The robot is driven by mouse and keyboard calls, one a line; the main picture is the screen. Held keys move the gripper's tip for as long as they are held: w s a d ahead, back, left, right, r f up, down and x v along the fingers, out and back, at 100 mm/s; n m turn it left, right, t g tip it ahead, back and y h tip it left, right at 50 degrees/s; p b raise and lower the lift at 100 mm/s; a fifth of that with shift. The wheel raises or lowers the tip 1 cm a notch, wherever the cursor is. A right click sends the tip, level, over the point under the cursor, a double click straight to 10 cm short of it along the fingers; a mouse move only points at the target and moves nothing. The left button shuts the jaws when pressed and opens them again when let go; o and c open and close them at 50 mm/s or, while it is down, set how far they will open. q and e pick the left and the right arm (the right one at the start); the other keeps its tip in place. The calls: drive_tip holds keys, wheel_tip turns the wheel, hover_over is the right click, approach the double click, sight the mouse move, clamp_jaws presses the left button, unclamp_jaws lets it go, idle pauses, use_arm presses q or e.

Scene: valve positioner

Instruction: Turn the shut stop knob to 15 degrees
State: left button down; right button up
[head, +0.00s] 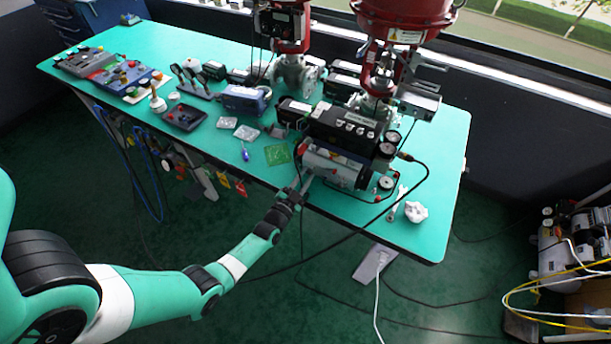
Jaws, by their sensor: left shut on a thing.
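The valve positioner (335,165), a grey and black unit with a yellow label and gauges, sits near the front edge of the green table. My left gripper (306,182) reaches up from the lower left to the positioner's lower left front. Its fingers are shut on a small part there, which appears to be the shut stop knob. The knob is hidden by the fingers and too small to make out, so its angle cannot be read. My right gripper is not in view.

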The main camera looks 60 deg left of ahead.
use_arm(q)
drive_tip(key=m, duration=0.5)
drive_tip(key=shift+r+m, duration=0.1)
drive_tip(key=shift+m, duration=0.2)
drive_tip(key=m+p, duration=0.1)
drive_tip(key=m, duration=0.5)
idle(0.4)
drive_tip(key=c, duration=0.7)
unclamp_jaws()
drive_tip(key=p+v, duration=0.3)
drive_tip(key=v, duration=0.8)
drive_tip(key=shift+s+d, duration=0.2)
drive_tip(key=shift+s, duration=0.05)
